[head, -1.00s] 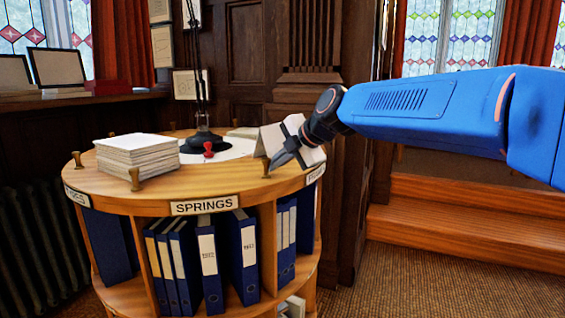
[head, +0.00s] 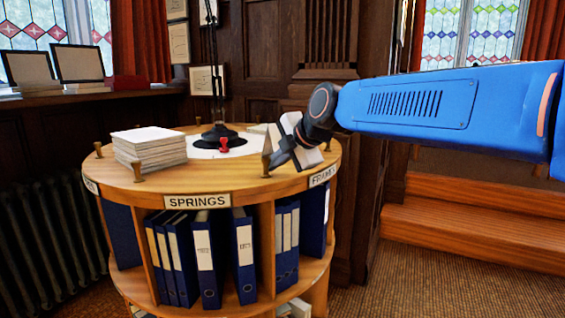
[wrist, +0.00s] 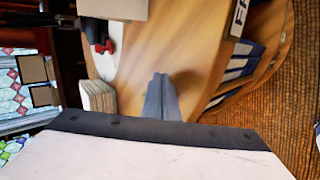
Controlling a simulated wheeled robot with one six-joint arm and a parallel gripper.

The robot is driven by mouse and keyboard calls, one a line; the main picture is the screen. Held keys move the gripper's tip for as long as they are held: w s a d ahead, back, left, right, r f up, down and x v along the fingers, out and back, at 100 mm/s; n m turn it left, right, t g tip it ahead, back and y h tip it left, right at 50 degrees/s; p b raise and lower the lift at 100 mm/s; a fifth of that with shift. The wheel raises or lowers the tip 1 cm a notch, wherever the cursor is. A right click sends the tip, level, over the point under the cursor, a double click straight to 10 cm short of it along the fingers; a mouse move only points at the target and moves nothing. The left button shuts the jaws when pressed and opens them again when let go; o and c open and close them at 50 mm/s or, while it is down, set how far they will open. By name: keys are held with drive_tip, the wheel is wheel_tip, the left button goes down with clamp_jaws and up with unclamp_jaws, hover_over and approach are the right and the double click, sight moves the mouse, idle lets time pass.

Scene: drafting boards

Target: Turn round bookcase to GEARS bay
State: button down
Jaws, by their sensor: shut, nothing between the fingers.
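The round wooden bookcase (head: 230,189) stands in front of me, with blue binders in its bays. The SPRINGS label (head: 197,201) faces me. A label at the right, reading FRAMES (head: 322,176), is partly turned away. The left label (head: 90,185) is too edge-on to read, and I see no readable GEARS label. Small brass pegs stand along the rim; one (head: 266,165) is right beside my gripper (head: 273,163). My gripper is shut and empty, pointing down at the right front of the top. In the wrist view its closed fingers (wrist: 161,97) are over bare wood; contact with the peg is unclear.
A radiator (head: 45,235) is at left. Wooden steps (head: 460,225) rise at right beyond open carpet.

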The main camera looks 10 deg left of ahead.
drive_tip(key=shift+s+a, duration=0.35)
drive_tip(key=shift+a, duration=0.15)
drive_tip(key=shift+m+t+h, duration=0.3)
drive_tip(key=shift+m+t, duration=0.1)
drive_tip(key=shift+m, duration=0.1)
drive_tip(key=shift+s+a, duration=0.55)
drive_tip(key=shift+a, duration=0.25)
drive_tip(key=shift+s+a, duration=0.5)
drive_tip(key=shift+a, duration=0.25)
drive_tip(key=shift+s+a, duration=0.55)
drive_tip(key=shift+a, duration=0.25)
drive_tip(key=shift+s+a, duration=0.25)
drive_tip(key=shift+a, duration=0.2)
drive_tip(key=shift+m+t+h, duration=0.3)
drive_tip(key=shift+s+a, duration=0.35)
drive_tip(key=shift+a, duration=0.4)
drive_tip(key=shift+s+a, duration=0.35)
drive_tip(key=shift+a, duration=0.35)
drive_tip(key=shift+s+a, duration=0.35)
drive_tip(key=shift+a, duration=0.4)
